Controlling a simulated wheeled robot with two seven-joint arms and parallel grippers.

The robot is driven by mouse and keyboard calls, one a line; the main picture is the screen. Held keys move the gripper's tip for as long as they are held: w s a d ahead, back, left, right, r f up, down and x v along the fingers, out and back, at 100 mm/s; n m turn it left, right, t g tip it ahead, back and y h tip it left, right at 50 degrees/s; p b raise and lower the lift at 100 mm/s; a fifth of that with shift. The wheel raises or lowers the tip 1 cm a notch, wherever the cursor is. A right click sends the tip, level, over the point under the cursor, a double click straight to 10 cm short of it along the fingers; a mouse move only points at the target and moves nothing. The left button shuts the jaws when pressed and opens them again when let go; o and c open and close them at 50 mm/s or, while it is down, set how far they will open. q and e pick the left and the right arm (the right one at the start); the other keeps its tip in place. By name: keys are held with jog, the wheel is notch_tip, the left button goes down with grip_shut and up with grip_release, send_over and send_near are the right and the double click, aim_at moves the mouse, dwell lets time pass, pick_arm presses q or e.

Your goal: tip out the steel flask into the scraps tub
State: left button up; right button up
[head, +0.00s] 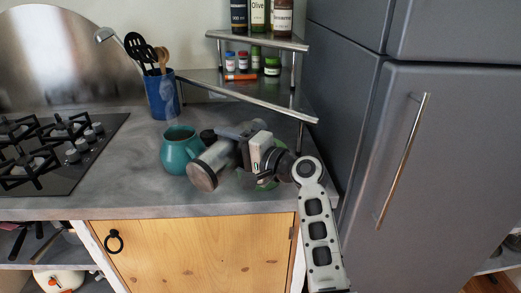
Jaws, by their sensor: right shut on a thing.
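My right gripper (238,150) is shut on the steel flask (212,165) above the counter. The flask is a metal cylinder, tilted well over, with one round end facing down and left towards me. Its other end is hidden behind the gripper. A green thing (268,184) shows only in part behind and below my right wrist. It may be the scraps tub, but I cannot tell. No other tub is clearly visible. My left gripper is not in view.
A teal jug (179,152) stands just left of the flask. A small dark round thing (207,136) is behind. A blue utensil pot (161,97), a hob (55,150), a corner shelf (245,93) with jars and a grey fridge (430,170) surround the counter (120,185). Its front left is clear.

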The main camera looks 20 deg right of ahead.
jog(key=shift+f+m, duration=0.2)
jog(key=shift+m, duration=0.1)
dwell(0.6)
jog(key=shift+w+d+m+p, duration=0.15)
jog(key=shift+d+m+p, duration=0.1)
jog(key=shift+m+p, duration=0.7)
dwell(3.9)
jog(key=shift+w+d+r+m, duration=0.15)
jog(key=shift+d+r+m, duration=0.05)
jog(key=shift+r+m, duration=0.4)
dwell(1.2)
